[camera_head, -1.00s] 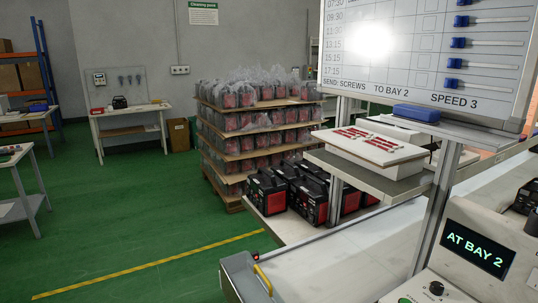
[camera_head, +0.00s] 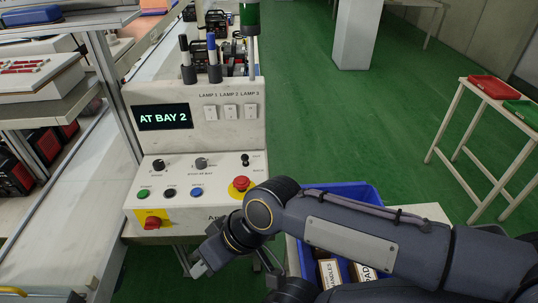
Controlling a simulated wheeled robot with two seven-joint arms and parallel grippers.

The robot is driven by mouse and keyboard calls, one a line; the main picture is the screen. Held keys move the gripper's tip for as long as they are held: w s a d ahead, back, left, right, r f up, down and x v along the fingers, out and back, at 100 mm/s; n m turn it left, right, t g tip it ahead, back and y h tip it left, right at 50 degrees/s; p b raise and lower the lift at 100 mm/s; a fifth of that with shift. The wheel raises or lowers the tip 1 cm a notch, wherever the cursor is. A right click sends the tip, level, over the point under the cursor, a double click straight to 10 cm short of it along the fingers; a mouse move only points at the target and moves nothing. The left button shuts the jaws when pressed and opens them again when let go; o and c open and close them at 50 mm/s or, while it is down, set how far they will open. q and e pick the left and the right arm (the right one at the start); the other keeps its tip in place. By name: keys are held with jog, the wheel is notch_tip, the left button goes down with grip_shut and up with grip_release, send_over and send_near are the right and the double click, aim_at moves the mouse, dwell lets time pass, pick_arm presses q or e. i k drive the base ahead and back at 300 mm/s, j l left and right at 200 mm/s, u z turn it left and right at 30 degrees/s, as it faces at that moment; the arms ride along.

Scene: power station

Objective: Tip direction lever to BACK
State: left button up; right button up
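The control console (camera_head: 228,135) stands at the left centre, its display (camera_head: 164,116) reading AT BAY 2. A small black lever (camera_head: 245,160) with a round tip stands at the right of the sloped panel, between two small labels too blurred to read surely. I cannot tell its exact tilt. My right arm comes in from the right and bends down in front of the console. My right gripper (camera_head: 201,264) hangs below the panel's front edge, apart from the lever and pointing down-left. Its opening does not show clearly. My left gripper is not in view.
A blue bin (camera_head: 345,190) with small boxes lies under my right arm. A table with trays (camera_head: 494,87) stands at the right.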

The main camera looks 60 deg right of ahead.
aim_at(244, 157)
jog(key=z, duration=1.65)
jog(key=l+z, duration=0.2)
jog(key=z, duration=0.15)
jog(key=l+z, duration=0.5)
jog(key=z, duration=0.2)
jog(key=k, duration=0.05)
